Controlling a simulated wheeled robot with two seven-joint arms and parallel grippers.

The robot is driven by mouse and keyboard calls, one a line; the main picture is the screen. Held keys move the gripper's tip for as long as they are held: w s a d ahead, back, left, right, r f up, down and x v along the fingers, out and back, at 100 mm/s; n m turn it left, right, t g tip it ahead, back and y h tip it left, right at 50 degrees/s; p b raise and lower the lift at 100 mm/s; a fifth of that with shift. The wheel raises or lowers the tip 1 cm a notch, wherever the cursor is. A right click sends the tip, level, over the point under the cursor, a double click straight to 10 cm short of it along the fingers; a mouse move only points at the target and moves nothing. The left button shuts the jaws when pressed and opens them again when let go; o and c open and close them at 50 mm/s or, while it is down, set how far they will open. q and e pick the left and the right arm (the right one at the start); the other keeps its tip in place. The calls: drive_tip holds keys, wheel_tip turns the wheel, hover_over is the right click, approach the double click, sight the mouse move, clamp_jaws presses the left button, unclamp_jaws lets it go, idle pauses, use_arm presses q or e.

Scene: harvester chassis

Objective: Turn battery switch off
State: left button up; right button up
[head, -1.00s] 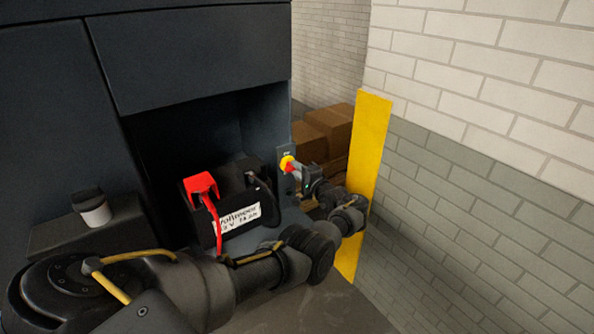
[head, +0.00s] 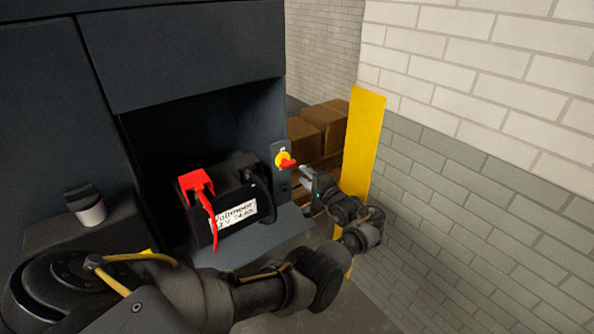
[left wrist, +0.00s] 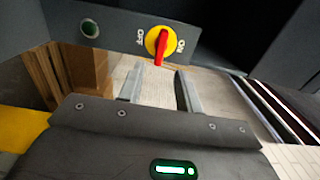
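The battery switch (head: 283,160) is a yellow disc with a red handle on a narrow dark panel right of the battery bay. Its handle points right in the head view. In the left wrist view the switch (left wrist: 160,42) has its red handle pointing down, between an OFF label at left and an ON label at right. My left gripper (head: 305,172) is just right of the switch, apart from it. In the left wrist view its two fingers (left wrist: 160,78) are spread, with nothing between them, just below the handle tip. My right gripper is not in view.
A black battery (head: 235,212) with a red terminal cover (head: 197,183) sits in the bay. A round green fitting (left wrist: 89,28) is on the switch panel. Brown boxes (head: 322,128), a yellow post (head: 362,140) and a brick wall (head: 480,190) stand behind and right.

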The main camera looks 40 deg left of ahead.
use_arm(q)
drive_tip(key=v, duration=0.3)
drive_tip(key=shift+d, duration=0.1)
idle(0.5)
